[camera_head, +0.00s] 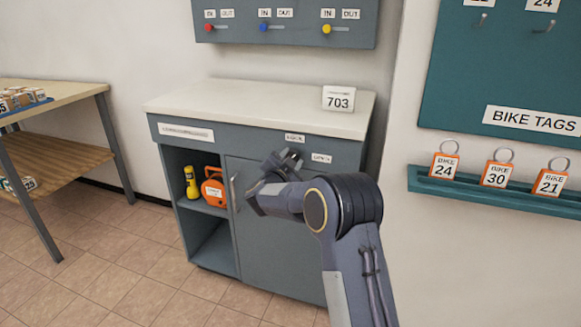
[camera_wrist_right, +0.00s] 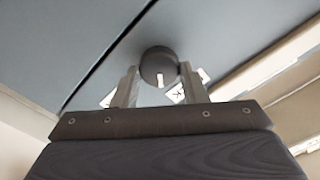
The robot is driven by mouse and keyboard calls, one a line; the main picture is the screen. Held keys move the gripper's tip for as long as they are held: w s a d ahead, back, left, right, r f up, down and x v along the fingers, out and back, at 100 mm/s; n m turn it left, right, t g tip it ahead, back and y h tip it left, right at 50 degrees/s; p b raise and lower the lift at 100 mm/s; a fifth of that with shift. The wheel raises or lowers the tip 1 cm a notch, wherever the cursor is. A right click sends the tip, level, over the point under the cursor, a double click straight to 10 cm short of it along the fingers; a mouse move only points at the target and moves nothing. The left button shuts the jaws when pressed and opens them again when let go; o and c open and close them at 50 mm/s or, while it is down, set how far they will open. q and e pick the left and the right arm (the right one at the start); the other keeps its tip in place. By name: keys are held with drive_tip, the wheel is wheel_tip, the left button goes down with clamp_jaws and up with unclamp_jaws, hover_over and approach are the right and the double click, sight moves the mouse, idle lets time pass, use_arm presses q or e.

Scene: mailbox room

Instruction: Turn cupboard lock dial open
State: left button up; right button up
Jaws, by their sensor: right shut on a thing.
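The grey cupboard (camera_head: 270,235) stands against the wall with its door closed. Its round dark lock dial (camera_wrist_right: 158,62) shows in the right wrist view, with a white mark on its face. My right gripper (camera_wrist_right: 159,84) has one finger on each side of the dial and is shut on it. In the head view my right gripper (camera_head: 284,163) is at the top of the cupboard front, and it largely hides the dial. Two small white labels, an upper one (camera_head: 294,138) and a lower one (camera_head: 321,157), sit near it; their words are too small to read surely. My left gripper is not in view.
A vertical door handle (camera_head: 235,193) is left of my right arm. The open shelf holds a yellow torch (camera_head: 191,182) and an orange case (camera_head: 213,190). A 703 sign (camera_head: 338,98) stands on the countertop (camera_head: 240,104). A bike tag rail (camera_head: 490,190) is at the right.

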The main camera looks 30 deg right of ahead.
drive_tip(key=shift+f+m+b, duration=0.15)
drive_tip(key=shift+m+b, duration=1.75)
drive_tip(key=shift+m, duration=0.65)
drive_tip(key=shift+f+m+b, duration=0.15)
drive_tip(key=shift+m+b, duration=1.75)
drive_tip(key=shift+m, duration=0.65)
drive_tip(key=o, duration=1)
drive_tip(key=shift+s+r, duration=0.1)
drive_tip(key=shift+c, duration=0.2)
drive_tip(key=p+v, duration=0.1)
drive_tip(key=v, duration=0.6)
drive_tip(key=shift+s+a, duration=0.2)
drive_tip(key=shift+a, duration=0.05)
